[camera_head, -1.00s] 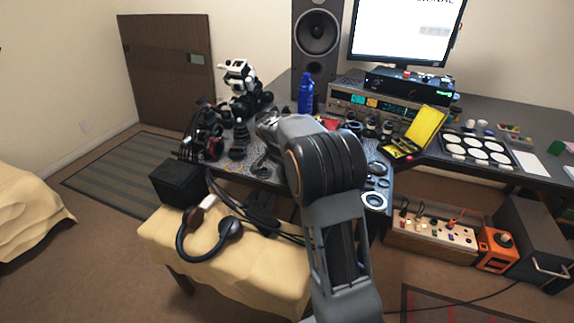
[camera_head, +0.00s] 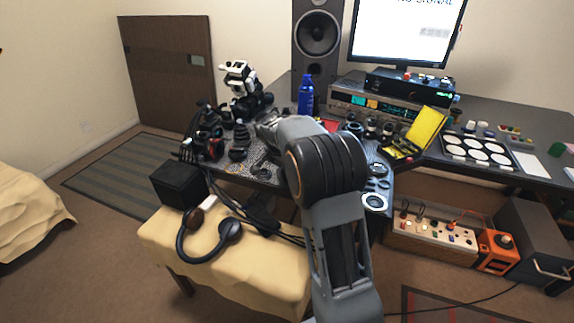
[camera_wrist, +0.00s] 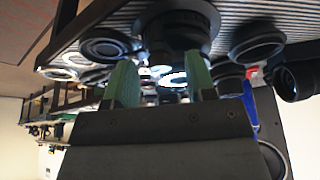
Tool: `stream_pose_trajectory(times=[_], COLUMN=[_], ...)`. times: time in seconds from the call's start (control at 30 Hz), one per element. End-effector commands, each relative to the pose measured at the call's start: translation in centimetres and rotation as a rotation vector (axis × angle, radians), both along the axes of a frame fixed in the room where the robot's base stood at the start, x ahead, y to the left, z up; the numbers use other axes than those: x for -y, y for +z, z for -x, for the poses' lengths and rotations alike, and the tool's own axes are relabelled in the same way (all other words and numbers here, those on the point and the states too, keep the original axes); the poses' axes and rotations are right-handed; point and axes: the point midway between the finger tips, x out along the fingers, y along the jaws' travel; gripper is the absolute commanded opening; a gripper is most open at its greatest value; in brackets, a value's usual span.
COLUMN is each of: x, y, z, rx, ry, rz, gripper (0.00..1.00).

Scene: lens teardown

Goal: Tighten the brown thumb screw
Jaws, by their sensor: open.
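My gripper (camera_wrist: 160,78) shows in the wrist view as two green fingers standing apart, with a gap between them. A large dark round lens part (camera_wrist: 180,32) is just beyond the fingertips. A small pale piece shows between the fingers, but I cannot tell what it is. I cannot make out the brown thumb screw in either view. In the head view my arm reaches over the desk's left part and hides my gripper and the work there.
Several dark lens rings lie around the fingers, one of them at the left (camera_wrist: 105,48). A blue bottle (camera_head: 306,95), a yellow case (camera_head: 425,130) and a black-and-white device (camera_head: 240,88) stand on the desk. A cloth-covered stool with headphones (camera_head: 229,230) is in front.

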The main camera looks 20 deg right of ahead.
Motion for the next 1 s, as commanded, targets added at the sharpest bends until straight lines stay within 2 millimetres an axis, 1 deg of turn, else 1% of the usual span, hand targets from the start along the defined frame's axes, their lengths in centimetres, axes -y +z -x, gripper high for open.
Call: stream_pose_trajectory(times=[0.17,0.4,0.6,0.8,1.0], x=[-0.8,-2.6,-3.8,-4.6,-4.8], y=[2.3,6.9,10.1,12.0,12.6], z=[0.3,1.0,1.6,1.9,2.1], rx=[0.004,0.005,0.003,0.002,0.0], ry=[0.002,0.002,0.002,0.002,0.001], rz=[0.0,0.0,0.0,0.0,0.0], gripper=[0.5,0.5,0.5,0.5,0.5])
